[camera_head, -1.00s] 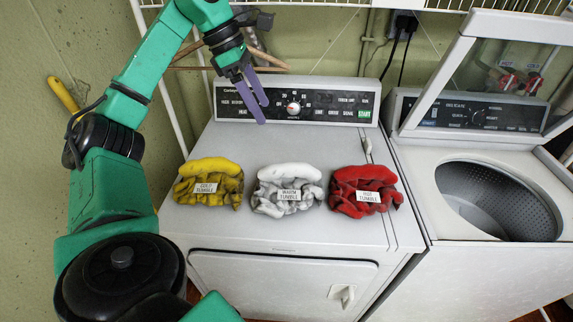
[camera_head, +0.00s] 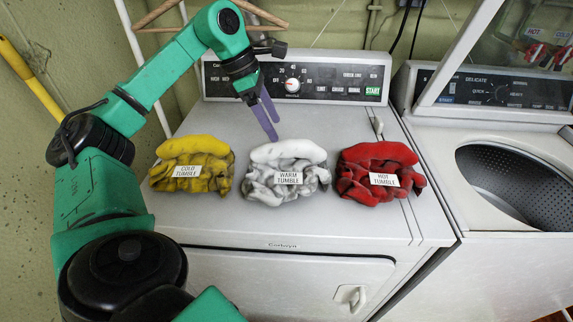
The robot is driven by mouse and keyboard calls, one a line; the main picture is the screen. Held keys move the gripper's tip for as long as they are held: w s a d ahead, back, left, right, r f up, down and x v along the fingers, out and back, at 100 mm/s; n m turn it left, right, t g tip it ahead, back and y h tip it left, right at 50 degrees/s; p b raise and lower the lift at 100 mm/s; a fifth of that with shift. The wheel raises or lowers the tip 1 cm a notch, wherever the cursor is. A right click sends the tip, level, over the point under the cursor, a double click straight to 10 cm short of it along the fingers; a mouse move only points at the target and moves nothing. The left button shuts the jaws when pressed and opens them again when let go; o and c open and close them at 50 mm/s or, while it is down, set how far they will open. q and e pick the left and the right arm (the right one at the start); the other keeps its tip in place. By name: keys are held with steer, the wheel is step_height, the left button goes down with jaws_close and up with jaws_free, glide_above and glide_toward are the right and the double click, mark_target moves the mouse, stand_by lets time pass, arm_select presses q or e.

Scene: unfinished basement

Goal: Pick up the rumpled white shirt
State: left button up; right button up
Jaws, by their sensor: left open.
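The rumpled white shirt (camera_head: 287,172) lies in the middle of the dryer top, with a "WARM TUMBLE" label on its front. A yellow bundle (camera_head: 192,164) labelled "COLD TUMBLE" lies to its left. A red bundle (camera_head: 380,171) labelled "HOT TUMBLE" lies to its right. My left gripper (camera_head: 268,118) has purple fingers that point down, a little apart and empty. It is just behind and above the white shirt, and its tips show near the shirt's back edge. Whether they touch the shirt cannot be told. My right gripper is out of view.
The dryer (camera_head: 408,222) has a control panel (camera_head: 330,83) along its back. A washer (camera_head: 535,262) with its lid up and open drum stands at the right. A yellow handle (camera_head: 32,82) leans at the left wall. The front strip of the dryer top is clear.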

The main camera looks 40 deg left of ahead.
mark_target(282, 141)
arm_select(q)
steer(key=p+x, duration=0.1)
steer(key=x, duration=0.6)
steer(key=shift+d, duration=0.15)
jaws_close()
stand_by(1.0)
